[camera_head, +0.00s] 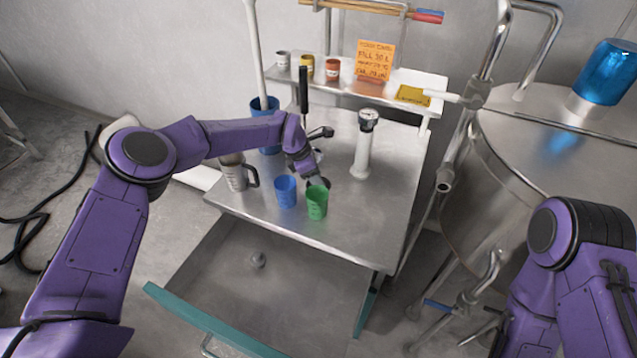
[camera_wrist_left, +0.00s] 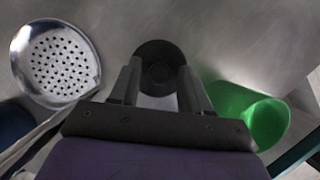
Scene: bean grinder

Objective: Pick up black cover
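The black cover (camera_wrist_left: 158,68) shows in the left wrist view as a dark round disc with a smaller ring at its centre. My left gripper (camera_wrist_left: 158,75) has its two fingers apart, one on each side of the disc. The fingertips overlap the disc's edges in the picture; I cannot tell whether they touch it. In the head view my left gripper (camera_head: 318,181) is low over the metal table, just behind the green cup (camera_head: 317,203), and largely hides the cover. My right gripper is not in view; only the right arm shows.
A blue cup (camera_head: 286,192) and a steel mug (camera_head: 234,174) stand left of the green cup. A perforated metal disc (camera_wrist_left: 57,65) is left of the gripper. A gauge on a post (camera_head: 364,145) stands to the right. An open drawer (camera_head: 250,262) lies below.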

